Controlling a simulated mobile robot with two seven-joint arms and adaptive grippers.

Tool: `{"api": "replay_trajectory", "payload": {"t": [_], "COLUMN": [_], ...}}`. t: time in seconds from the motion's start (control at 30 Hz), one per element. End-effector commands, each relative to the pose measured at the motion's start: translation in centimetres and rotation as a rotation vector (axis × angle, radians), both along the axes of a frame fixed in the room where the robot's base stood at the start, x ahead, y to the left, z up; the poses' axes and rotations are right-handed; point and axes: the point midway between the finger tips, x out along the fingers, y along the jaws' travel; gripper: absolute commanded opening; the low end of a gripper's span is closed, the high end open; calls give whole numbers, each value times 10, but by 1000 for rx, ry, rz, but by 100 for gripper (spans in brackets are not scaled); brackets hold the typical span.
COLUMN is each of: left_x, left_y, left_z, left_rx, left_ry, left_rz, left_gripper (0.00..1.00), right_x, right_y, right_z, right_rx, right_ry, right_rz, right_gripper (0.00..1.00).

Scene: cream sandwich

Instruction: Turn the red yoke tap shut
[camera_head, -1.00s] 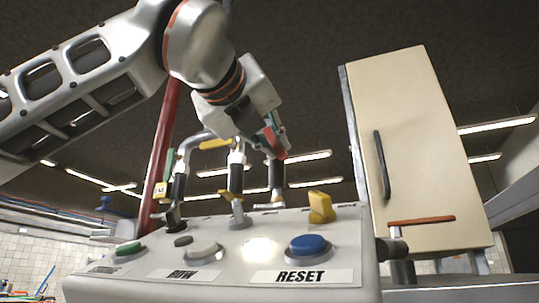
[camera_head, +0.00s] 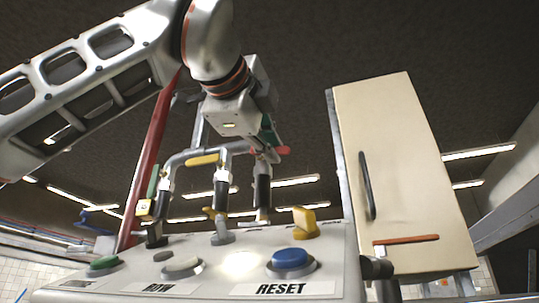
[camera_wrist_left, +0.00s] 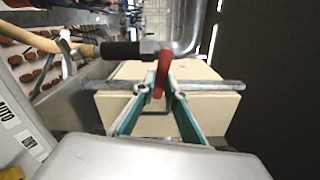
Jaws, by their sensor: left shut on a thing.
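The red yoke tap (camera_head: 284,151) shows as a small red handle end beside my left gripper (camera_head: 268,146), above the black-sleeved pipe at the back of the console. In the left wrist view the red tap handle (camera_wrist_left: 163,72) stands between the green-edged fingertips of my left gripper (camera_wrist_left: 160,84). The fingers are shut on it. The handle sits where a black sleeve meets a bent grey pipe. The fingers and wrist hide part of the tap in the head view. My right gripper is in neither view.
The console (camera_head: 210,262) carries a blue RESET button (camera_head: 290,259), a white button (camera_head: 183,266) and a green button (camera_head: 103,263). A yellow lever (camera_head: 203,160) and a yellow knob (camera_head: 305,220) are close by. A cream cabinet (camera_head: 405,170) stands at the right.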

Motion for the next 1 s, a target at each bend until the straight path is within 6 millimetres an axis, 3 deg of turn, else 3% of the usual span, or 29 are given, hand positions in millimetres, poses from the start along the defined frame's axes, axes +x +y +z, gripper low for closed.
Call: {"api": "replay_trajectory", "payload": {"t": [0.4, 0.97, 1.0], "left_x": [0, 0, 0], "left_y": [0, 0, 0], "left_z": [8, 9, 9], "left_rx": [-180, -208, -208], "left_ry": [73, 84, 84], "left_rz": [2, 2, 2], "left_gripper": [0, 0, 17], "right_x": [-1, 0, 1], "right_y": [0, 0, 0], "right_z": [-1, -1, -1], "right_rx": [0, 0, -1], "right_ry": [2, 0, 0], "right_rz": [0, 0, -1], "right_gripper": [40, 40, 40]}}
